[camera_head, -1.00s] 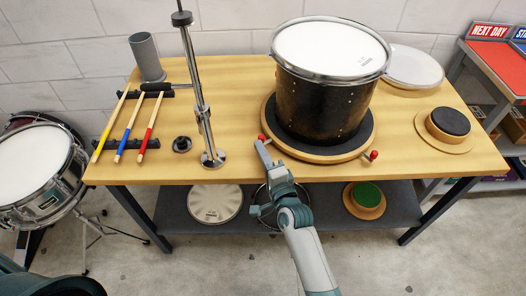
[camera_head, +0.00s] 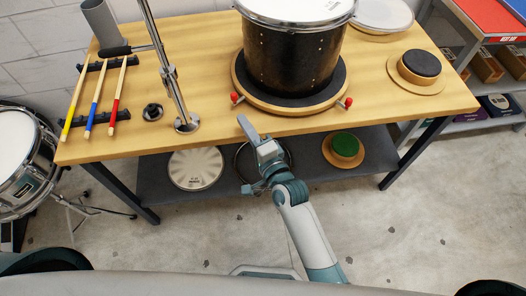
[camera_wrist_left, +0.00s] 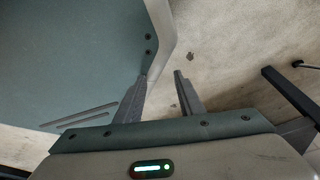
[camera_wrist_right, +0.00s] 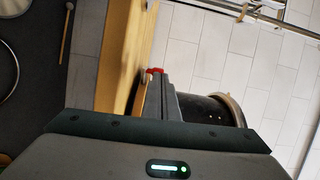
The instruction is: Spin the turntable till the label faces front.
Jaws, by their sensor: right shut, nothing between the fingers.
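The turntable (camera_head: 290,108) is a round wooden disc with a dark mat, near the table's front edge. It has a red knob (camera_head: 237,98) at its front left and another red knob (camera_head: 348,102) at its front right. A black drum (camera_head: 292,58) with a white head stands on it. I see no label on the part of its shell facing me; its far side is hidden. My right gripper (camera_head: 244,121) is shut and empty, just in front of the left knob and apart from it. A red knob (camera_wrist_right: 154,70) shows beyond its fingertips in the right wrist view. My left gripper (camera_wrist_left: 164,74) is open and empty, seen only in the left wrist view.
A metal stand (camera_head: 168,75) rises left of the turntable. Drumsticks (camera_head: 96,98) lie on a rack farther left, beside a grey cylinder (camera_head: 102,24). A round pad (camera_head: 419,64) lies on the right. The lower shelf (camera_head: 300,170) holds more round pieces.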

